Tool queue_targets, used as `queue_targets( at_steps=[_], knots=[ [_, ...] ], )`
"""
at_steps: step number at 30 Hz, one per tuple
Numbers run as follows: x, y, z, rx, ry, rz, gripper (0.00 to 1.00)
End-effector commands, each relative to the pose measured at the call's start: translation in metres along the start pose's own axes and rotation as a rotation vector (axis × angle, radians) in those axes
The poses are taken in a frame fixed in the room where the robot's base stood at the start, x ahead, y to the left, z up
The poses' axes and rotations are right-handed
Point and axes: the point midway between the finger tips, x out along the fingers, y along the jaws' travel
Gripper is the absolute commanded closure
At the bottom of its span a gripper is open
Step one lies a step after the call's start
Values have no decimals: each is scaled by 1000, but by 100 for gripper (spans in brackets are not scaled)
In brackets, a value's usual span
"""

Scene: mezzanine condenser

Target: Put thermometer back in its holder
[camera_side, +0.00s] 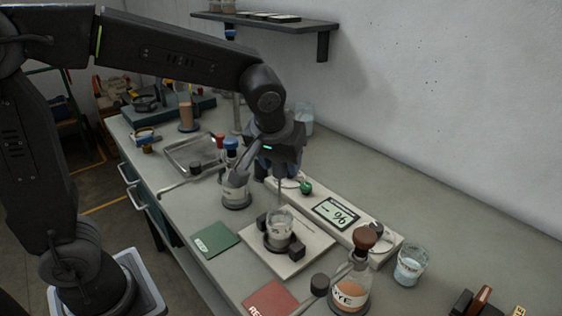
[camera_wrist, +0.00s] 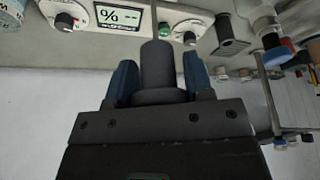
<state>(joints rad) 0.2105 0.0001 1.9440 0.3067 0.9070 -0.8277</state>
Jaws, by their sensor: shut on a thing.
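My gripper (camera_side: 280,163) is above the stirrer unit and points down. In the wrist view its two blue-grey fingers (camera_wrist: 159,76) are shut on the dark round handle of the thermometer (camera_wrist: 158,60). The thermometer's thin rod (camera_side: 281,192) runs down, near upright, toward a glass beaker (camera_side: 280,226) held between dark clamps. I cannot tell whether its tip is inside the beaker. A dark block (camera_wrist: 229,32), which looks like the holder, stands right of the fingers in the wrist view. In the side view the holder is mostly hidden by my gripper.
The stirrer's display panel (camera_side: 336,213) lies right of the beaker. A flask with a brown stopper (camera_side: 351,285) stands in front and a blue-stoppered flask (camera_side: 236,188) stands to the left. A green mat (camera_side: 215,239) and a red mat (camera_side: 270,300) lie flat.

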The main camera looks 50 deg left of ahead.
Motion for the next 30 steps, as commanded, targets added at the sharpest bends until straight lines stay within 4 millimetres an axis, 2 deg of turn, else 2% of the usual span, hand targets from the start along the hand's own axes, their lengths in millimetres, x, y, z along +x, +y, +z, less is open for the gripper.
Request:
queue_targets(
  at_steps=[4, 8, 12, 18, 24, 30],
  knots=[
    [11, -9, -24, -54, -1, -23, 79],
    [30, -30, -66, -149, -1, -64, 79],
    [55, -65, -115, -266, -1, -112, 79],
    [85, -119, -163, -399, -1, -167, 79],
    [100, -152, -185, -468, 0, -195, 79],
    [108, -158, -187, -481, 0, -200, 79]
  ],
)
